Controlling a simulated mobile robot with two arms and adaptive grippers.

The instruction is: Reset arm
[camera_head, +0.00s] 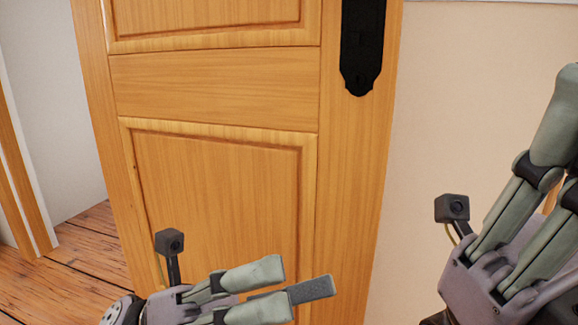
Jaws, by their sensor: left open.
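My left gripper (298,290) is at the bottom of the head view, left of the middle. Its fingers point right and are open, with nothing seen between them. It is in front of the lower part of a wooden door (220,185); I see no clear contact with the door. My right gripper (535,200) is at the right edge, with its fingers pointing up and right. Its fingertips are cut off by the frame, so its opening is hidden.
The door has a black handle plate (363,45) near its right edge. A beige wall (470,90) lies right of the door. On the left, plank floor (75,265), a pale wall (55,110) and a wooden frame post (20,185) show through a gap.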

